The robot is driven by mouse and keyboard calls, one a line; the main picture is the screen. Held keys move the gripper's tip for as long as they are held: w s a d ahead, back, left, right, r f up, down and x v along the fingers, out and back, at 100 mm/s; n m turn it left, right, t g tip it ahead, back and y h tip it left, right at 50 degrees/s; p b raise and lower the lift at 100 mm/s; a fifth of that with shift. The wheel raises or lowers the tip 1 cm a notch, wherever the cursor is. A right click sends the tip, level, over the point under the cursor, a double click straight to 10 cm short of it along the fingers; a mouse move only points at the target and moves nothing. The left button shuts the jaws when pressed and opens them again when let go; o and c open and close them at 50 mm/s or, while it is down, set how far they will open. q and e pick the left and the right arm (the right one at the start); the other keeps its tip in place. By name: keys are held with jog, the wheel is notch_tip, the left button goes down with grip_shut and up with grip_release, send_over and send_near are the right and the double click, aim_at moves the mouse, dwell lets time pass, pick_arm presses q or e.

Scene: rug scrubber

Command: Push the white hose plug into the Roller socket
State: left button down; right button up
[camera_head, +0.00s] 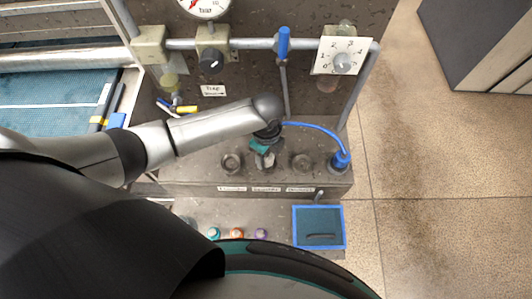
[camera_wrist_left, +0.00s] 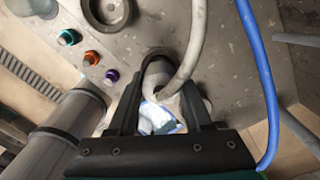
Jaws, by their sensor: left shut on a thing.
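My left gripper (camera_head: 264,148) reaches over the console's row of sockets. In the left wrist view my left gripper (camera_wrist_left: 166,112) is shut on the white hose plug (camera_wrist_left: 158,80); its pale hose (camera_wrist_left: 196,45) curves away toward the top. The plug also shows in the head view (camera_head: 266,160), at the middle socket of the row. A dark ring surrounds its lower end; how deep it sits I cannot tell. Empty sockets show to the left (camera_head: 232,162) and right (camera_head: 302,162). Labels (camera_head: 266,189) below them are too small to read, so I cannot tell which is Roller. My right gripper is not in view.
A blue plug (camera_head: 341,160) with a blue hose (camera_head: 318,130) stands at the row's right end. Several small coloured knobs (camera_head: 237,233) and a blue-rimmed tray (camera_head: 296,228) are in front. Behind are a pipe (camera_head: 255,43), a blue-handled valve (camera_head: 284,42) and a numbered dial (camera_head: 342,57).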

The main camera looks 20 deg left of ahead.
pick_arm(q)
jog(key=shift+c, duration=1.2)
grip_release()
notch_tip(320, 180, up, 15)
jog(key=p, duration=0.2)
jog(key=shift+r+p, duration=0.15)
jog(key=shift+p, duration=0.15)
jog(key=shift+s, duration=0.1)
